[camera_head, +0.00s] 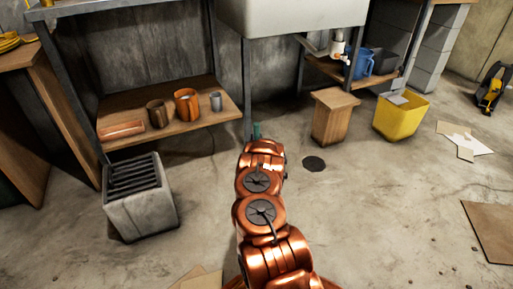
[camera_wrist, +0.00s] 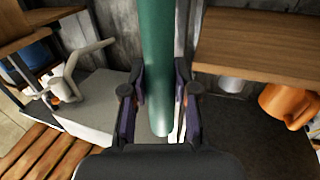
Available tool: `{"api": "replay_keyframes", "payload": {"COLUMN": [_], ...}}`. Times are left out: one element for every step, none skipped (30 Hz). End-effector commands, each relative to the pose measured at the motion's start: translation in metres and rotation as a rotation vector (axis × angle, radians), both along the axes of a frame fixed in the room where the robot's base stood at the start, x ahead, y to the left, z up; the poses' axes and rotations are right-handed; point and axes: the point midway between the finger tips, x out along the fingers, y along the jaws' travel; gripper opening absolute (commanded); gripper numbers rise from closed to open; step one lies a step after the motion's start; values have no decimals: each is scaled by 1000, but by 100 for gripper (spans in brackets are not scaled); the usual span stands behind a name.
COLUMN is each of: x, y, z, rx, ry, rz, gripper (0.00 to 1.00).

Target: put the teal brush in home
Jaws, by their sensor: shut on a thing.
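The teal brush (camera_wrist: 158,60) shows in the wrist view as a long, smooth teal shaft running from the top edge down between my fingers. My gripper (camera_wrist: 159,88) is shut on it, with one dark finger on each side. The brush's far end is out of that frame, and I cannot see bristles. In the head view only a small teal piece of the brush (camera_head: 256,130) shows above the end of my copper arm, which hides my gripper. No place marked as home can be made out in either view.
A wooden shelf (camera_head: 178,131) at left holds orange and brown mugs, a grey cup and a terracotta piece. A grey slotted crate (camera_head: 140,197) stands below it. A wooden box (camera_head: 333,116) and yellow bin (camera_head: 401,117) stand right. Floor at right of my arm is mostly clear.

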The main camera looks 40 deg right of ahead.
Motion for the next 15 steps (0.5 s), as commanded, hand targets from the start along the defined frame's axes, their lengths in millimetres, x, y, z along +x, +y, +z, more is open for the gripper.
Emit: {"api": "replay_keyframes", "payload": {"x": [2,3,4,4,4,4,4,4,3,3,3,3,3,3,3], "y": [-2,-3,-3,-3,-3,-3,-3,-3,-3,-3,-3,-3,-3,-3,-3], "z": [1,2,2,1,0,-3,-6,-10,-15,-19,-23,-28,-31,-33,-35], "rx": [-4,-4,-4,-3,-3,-2,-2,-2,-2,-2,-2,-2,-2,-2,-2], "ry": [-5,-5,-5,-5,-5,-5,-5,-5,-4,-4,-4,-4,-4,-4,-4], "rz": [0,0,0,0,0,1,1,1,1,1,1,1,1,1,1], "gripper": [0,0,0,0,0,0,0,0,0,0,0,0,0,0,0]}}
